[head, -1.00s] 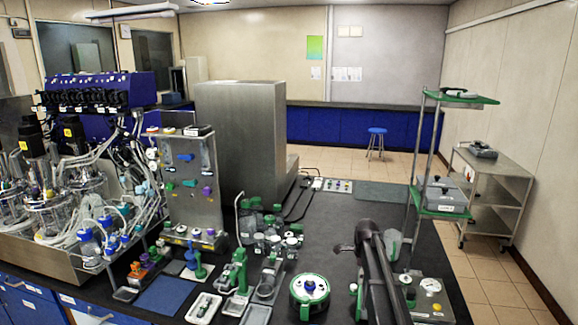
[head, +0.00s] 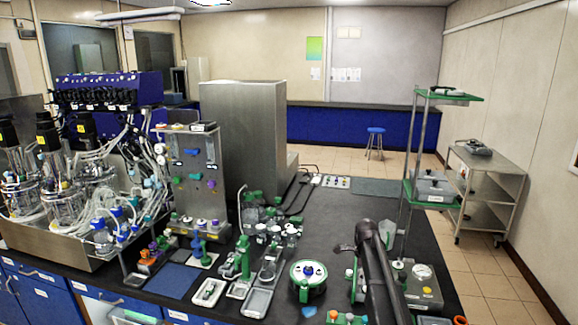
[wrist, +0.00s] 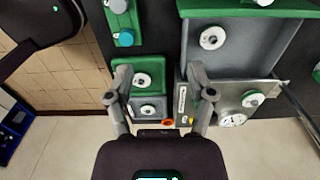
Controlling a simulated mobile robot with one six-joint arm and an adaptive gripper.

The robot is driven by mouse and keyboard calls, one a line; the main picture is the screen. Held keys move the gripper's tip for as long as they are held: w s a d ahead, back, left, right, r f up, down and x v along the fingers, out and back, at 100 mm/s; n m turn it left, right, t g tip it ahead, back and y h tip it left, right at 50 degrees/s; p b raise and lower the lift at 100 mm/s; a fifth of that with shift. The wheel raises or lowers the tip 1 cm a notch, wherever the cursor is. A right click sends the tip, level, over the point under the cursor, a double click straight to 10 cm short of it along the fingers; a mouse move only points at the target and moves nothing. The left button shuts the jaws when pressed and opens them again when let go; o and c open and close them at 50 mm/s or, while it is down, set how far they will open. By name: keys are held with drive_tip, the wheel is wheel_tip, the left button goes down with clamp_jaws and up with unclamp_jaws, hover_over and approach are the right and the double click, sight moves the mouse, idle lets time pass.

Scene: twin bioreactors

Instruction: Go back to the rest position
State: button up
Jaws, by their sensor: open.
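My gripper (wrist: 160,88) is open in the wrist view, with its two grey fingers spread apart and nothing between their tips. A green and grey block with white round caps (wrist: 143,82) shows below and between the fingers. In the head view my dark arm reaches over the right part of the bench, and the fingers cannot be made out there.
The dark bench (head: 335,215) carries a round green-rimmed device (head: 308,275), several bottles (head: 275,235) and small trays (head: 257,302). A bioreactor rig (head: 100,190) stands at left. A green-shelved rack (head: 432,190) stands at right.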

drive_tip(key=s+a+f+n+b, duration=0.2)
drive_tip(key=s+f+n+b, duration=0.1)
drive_tip(key=s+n, duration=0.4)
drive_tip(key=s+a+f+n+b, duration=0.3)
drive_tip(key=s+n, duration=0.4)
drive_tip(key=s, duration=0.6)
drive_tip(key=s+a+f+n+b, duration=0.3)
drive_tip(key=s+n, duration=0.3)
drive_tip(key=s, duration=0.4)
drive_tip(key=shift+s+f+n+b, duration=0.2)
drive_tip(key=shift+f+n+b, duration=0.2)
drive_tip(key=shift+f+b, duration=0.15)
